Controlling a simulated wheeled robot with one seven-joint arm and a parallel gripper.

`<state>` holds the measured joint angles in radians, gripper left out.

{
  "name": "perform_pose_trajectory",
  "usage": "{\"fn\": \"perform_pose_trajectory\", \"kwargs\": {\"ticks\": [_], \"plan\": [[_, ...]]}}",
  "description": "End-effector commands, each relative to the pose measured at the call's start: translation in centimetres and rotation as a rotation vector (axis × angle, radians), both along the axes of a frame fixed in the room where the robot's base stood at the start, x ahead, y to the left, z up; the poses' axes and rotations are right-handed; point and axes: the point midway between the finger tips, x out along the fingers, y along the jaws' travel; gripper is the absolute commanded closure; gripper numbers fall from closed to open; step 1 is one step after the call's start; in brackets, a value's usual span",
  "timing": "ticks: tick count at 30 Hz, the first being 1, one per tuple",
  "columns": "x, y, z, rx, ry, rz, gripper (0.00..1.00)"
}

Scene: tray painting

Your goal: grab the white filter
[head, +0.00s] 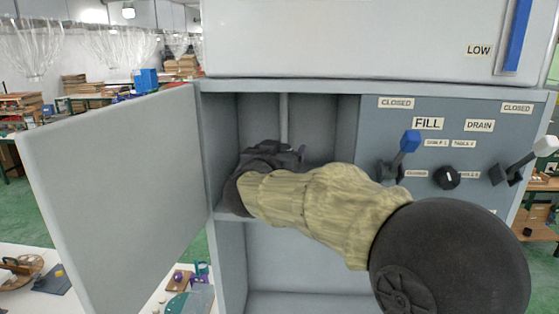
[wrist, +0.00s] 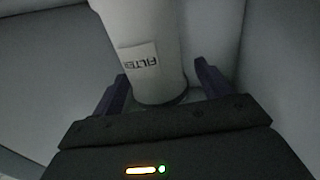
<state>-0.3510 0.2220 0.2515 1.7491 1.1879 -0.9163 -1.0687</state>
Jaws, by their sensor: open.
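In the wrist view the white filter (wrist: 145,25) is an upright white cylinder with a label reading FILTER, upside down in the picture. Its lower end lies between the two fingers of my gripper (wrist: 162,88). The fingers are open, one on each side, with a visible gap at least on the right. In the head view my gripper (head: 277,150) reaches into the upper compartment of the cabinet (head: 222,120). A grey vertical pipe (head: 284,118) shows above the gripper there; I cannot tell if it is the filter.
The cabinet door (head: 115,190) stands open on the left. A shelf edge (head: 235,217) lies under the arm. On the right panel are a blue-handled valve (head: 409,142), a black knob (head: 446,177) and a white-handled valve (head: 545,146). The compartment walls are close around the gripper.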

Motion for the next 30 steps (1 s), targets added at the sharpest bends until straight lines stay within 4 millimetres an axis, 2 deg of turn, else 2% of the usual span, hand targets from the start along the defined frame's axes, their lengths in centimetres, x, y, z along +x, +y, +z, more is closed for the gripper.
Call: {"fn": "perform_pose_trajectory", "kwargs": {"ticks": [4, 19, 20, 27, 30], "plan": [[1.27, -0.32, 0.13, 0.0, 0.0, 0.0, 0.23], [1.25, -0.29, 0.02, 0.001, -0.001, 0.001, 0.23], [1.25, -0.29, 0.02, 0.001, -0.001, 0.001, 0.25], [1.26, -0.37, 0.01, 0.001, 0.0, 0.0, 0.72], [1.24, -0.32, 0.04, 0.001, -0.001, 0.0, 0.74]]}}
